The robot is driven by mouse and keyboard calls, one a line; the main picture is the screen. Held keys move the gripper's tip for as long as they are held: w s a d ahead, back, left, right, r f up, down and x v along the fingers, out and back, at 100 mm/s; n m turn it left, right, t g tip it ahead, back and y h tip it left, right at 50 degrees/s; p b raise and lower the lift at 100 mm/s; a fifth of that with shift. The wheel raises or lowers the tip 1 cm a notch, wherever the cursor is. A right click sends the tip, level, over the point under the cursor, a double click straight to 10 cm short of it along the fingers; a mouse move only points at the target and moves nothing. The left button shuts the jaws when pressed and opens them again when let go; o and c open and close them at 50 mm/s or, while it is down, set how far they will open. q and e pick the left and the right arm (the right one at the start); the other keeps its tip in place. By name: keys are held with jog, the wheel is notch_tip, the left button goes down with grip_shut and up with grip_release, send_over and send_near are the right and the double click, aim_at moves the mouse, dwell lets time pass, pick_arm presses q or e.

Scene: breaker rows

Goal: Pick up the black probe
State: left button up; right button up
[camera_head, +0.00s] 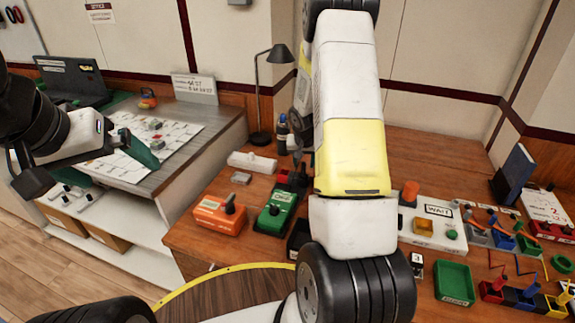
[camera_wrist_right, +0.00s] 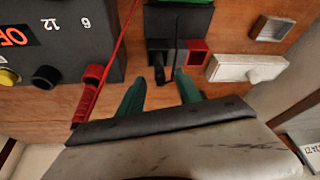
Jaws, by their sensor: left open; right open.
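In the right wrist view, the black probe (camera_wrist_right: 159,66) appears as a dark, narrow piece at a black holder block beside a red block (camera_wrist_right: 194,53). Its exact outline is hard to make out against the dark holder. My right gripper (camera_wrist_right: 160,80) has two green fingers, open and apart, with the probe close ahead of and roughly between their tips. I cannot tell if either finger touches it. In the head view my own right arm hides most of this spot. My left gripper (camera_head: 128,147) is open and empty over the side bench at the left.
A red probe (camera_wrist_right: 91,83) with a red lead stands beside a dark meter (camera_wrist_right: 52,45) marked OFF. A white block (camera_wrist_right: 248,68) lies right of the holder. In the head view, an orange box (camera_head: 216,214), a green box (camera_head: 276,212) and a lamp (camera_head: 261,100) stand nearby.

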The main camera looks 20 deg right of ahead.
aim_at(304, 168)
jog(key=x, duration=0.5)
jog(key=shift+w+d, duration=0.1)
jog(key=shift+w, duration=0.15)
jog(key=shift+r, duration=0.1)
grip_shut()
